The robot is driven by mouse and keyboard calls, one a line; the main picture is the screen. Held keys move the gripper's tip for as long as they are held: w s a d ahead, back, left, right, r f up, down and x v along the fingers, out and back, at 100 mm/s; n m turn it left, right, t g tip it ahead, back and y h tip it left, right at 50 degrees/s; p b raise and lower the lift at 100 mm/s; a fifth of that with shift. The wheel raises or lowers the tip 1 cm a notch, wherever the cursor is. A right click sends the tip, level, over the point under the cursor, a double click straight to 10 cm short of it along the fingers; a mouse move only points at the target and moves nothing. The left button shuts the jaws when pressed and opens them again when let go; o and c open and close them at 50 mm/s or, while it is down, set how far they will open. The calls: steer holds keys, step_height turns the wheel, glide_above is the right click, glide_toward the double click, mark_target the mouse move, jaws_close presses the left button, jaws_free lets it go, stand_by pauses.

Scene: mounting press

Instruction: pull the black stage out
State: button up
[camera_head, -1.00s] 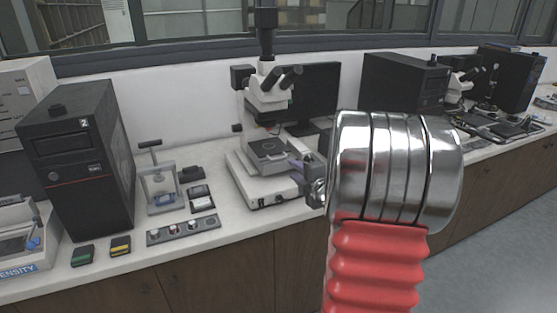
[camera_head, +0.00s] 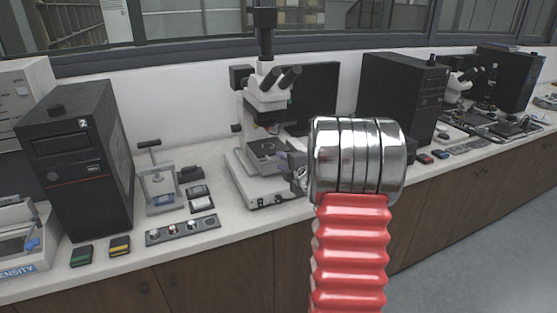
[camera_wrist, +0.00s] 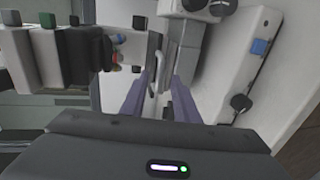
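The white microscope (camera_head: 266,100) stands mid-bench. A dark flat stage plate (camera_head: 266,148) sits under its objectives; I take this as the black stage, but am not sure. My gripper (camera_head: 291,166) is at the right side of the stage, partly hidden behind my silver wrist. In the wrist view my gripper (camera_wrist: 160,76) has two purple fingers, apart and open. A thin bent pale rod (camera_wrist: 157,70) shows between the fingertips, with clearance to the fingers. I cannot tell whether either finger touches it.
A small press (camera_head: 160,185) with a T-handle and a strip of knobs (camera_head: 183,229) stand left of the microscope. A black computer tower (camera_head: 80,165) is further left. A monitor (camera_head: 314,92) stands behind. The bench front edge is clear.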

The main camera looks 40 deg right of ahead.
mark_target(278, 159)
steer(key=shift+x, duration=2)
steer(key=shift+c, duration=0.7)
jaws_close()
steer(key=shift+f, duration=0.1)
